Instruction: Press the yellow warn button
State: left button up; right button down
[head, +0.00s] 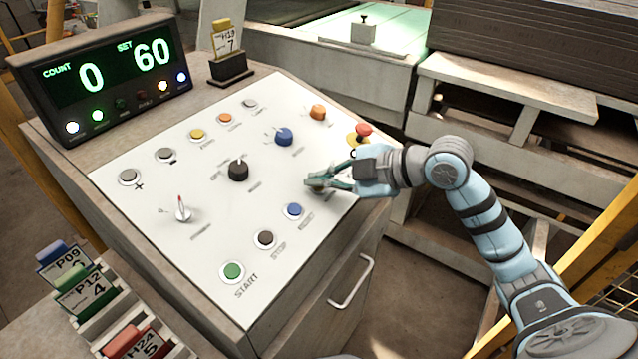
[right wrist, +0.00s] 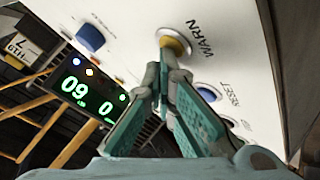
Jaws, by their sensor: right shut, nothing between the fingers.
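The yellow warn button (right wrist: 176,45) shows in the right wrist view, a round yellow cap in a pale ring beside the word WARN. My right gripper (right wrist: 165,62) is shut and empty, and its fingertips overlap the button's near side. I cannot tell whether they touch it. In the head view my right gripper (head: 322,181) is over the right part of the white panel (head: 205,230), above the blue reset button (head: 293,210). It hides most of the warn button there. My left gripper is not in view.
The green start button (head: 232,271) and dark stop button (head: 265,238) sit lower left. A blue knob (head: 283,136) and red emergency button (head: 363,130) are near the gripper. The display (head: 105,80) reads COUNT 0, SET 60. A drawer handle (head: 352,282) juts from the cabinet front.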

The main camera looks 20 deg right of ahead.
jog(key=shift+s+d+r+p, duration=0.1)
jog(key=shift+d+r+p, duration=0.05)
jog(key=shift+r+p, duration=0.7)
jog(key=r+p, duration=0.1)
jog(key=s+r+p, duration=0.1)
jog(key=r+p, duration=0.2)
jog(key=shift+s+d+r, duration=0.15)
jog(key=shift+d+r, duration=0.2)
dwell(0.5)
